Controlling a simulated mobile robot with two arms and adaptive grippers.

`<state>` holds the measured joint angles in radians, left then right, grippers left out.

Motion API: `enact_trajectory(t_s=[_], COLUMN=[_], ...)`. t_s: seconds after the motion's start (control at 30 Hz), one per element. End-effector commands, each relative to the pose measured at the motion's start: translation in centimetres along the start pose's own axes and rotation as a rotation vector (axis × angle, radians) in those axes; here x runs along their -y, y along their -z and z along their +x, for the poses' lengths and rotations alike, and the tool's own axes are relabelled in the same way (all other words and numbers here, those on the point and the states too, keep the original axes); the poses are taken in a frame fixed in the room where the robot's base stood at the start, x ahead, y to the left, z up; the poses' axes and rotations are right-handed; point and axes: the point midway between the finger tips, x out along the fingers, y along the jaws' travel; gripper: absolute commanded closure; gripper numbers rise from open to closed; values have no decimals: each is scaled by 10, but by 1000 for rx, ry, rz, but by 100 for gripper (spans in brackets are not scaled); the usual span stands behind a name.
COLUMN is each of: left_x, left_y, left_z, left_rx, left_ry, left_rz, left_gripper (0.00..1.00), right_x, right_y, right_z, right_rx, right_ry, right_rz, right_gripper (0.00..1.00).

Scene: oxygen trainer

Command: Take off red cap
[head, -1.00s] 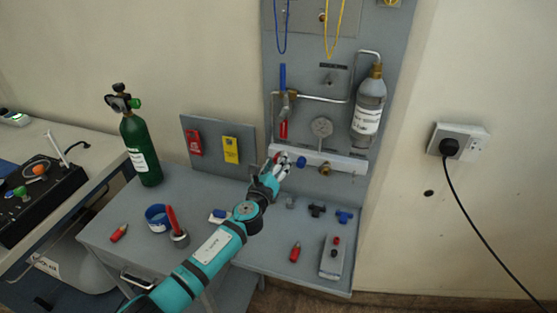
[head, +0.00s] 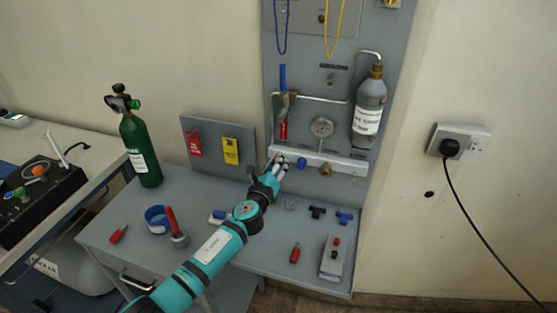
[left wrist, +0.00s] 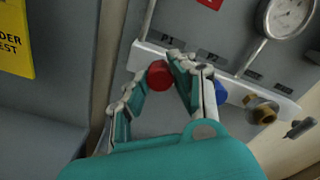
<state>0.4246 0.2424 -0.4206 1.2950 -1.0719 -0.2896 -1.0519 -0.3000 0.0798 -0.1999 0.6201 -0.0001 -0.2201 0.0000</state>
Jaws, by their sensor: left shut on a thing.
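The red cap (left wrist: 160,75) is at the P1 end of the white manifold bar (left wrist: 146,54) in the left wrist view. My left gripper (left wrist: 158,80) has one finger on each side of it and is shut on it. In the head view my left gripper (head: 277,163) is at the left end of the bar (head: 345,165), and its fingers hide the cap. I cannot tell whether the cap is still seated on its port. My right gripper is in neither view.
A blue cap (left wrist: 221,92) sits close beside my right-hand finger, with a brass fitting (left wrist: 262,109) further along. A gauge (head: 322,127) and grey bottle (head: 369,108) are above.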

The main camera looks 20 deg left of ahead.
Motion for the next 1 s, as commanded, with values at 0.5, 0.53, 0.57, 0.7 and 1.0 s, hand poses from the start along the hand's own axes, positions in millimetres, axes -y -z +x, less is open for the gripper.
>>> enact_trajectory(t_s=[0.5,0.53,0.57,0.7,1.0], left_x=[-2,-2,-1,-1,-1], left_y=[2,2,1,0,1], left_z=[-1,-1,-1,-1,-1], left_rx=[1,1,2,1,1], left_ry=[0,0,0,0,0], left_rz=[-427,-472,-503,-531,-795], left_gripper=[100,100,100,100,100], right_x=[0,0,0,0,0], right_y=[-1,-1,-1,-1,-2], right_z=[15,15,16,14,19], right_rx=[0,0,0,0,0], right_ry=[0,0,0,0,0], right_rz=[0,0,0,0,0], right_gripper=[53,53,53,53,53])
